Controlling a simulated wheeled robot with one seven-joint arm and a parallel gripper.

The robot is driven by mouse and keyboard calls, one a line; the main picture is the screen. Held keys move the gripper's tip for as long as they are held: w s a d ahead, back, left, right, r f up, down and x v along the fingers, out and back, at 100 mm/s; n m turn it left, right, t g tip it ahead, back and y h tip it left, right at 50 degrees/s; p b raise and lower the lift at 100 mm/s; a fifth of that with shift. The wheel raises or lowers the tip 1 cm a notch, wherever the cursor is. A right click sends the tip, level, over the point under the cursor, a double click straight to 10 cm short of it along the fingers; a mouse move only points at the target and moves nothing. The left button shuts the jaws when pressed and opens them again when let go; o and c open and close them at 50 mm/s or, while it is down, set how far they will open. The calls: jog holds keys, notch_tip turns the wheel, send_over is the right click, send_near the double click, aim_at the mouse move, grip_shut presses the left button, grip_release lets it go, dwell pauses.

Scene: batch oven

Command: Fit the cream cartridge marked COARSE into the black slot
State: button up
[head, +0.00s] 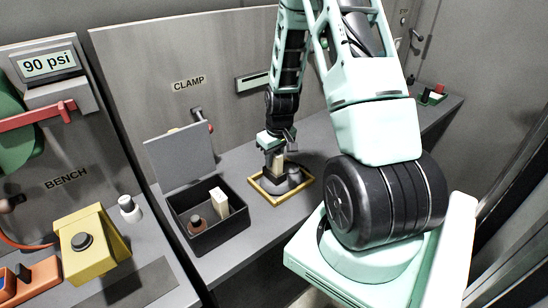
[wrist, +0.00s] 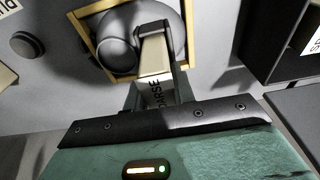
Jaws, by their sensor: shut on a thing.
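My gripper (head: 275,160) is shut on a cream cartridge (head: 278,161) and points down over the yellow-framed square (head: 251,190) on the grey bench. In the wrist view the cartridge (wrist: 156,62) lies between the dark fingers (wrist: 158,38), and part of its black lettering, "ARSE", shows. Its far end is above or against a grey rounded part (wrist: 118,55) inside the yellow frame (wrist: 92,20); I cannot tell whether they touch.
Bare bench lies around the frame.

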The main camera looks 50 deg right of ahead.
jog(key=shift+f+b, duration=0.6)
jog(key=shift+f, duration=0.25)
dwell(0.6)
jog(key=o, duration=1.1)
jog(key=r+b, duration=0.1)
jog(key=r, duration=0.4)
jog(key=s+r, duration=0.1)
jog(key=r, duration=0.5)
jog(key=s+r+b, duration=0.1)
jog(key=r, duration=0.5)
jog(key=shift+s+a+r+b, duration=0.15)
jog(key=shift+s+a+b, duration=0.1)
jog(key=shift+a+b, duration=0.1)
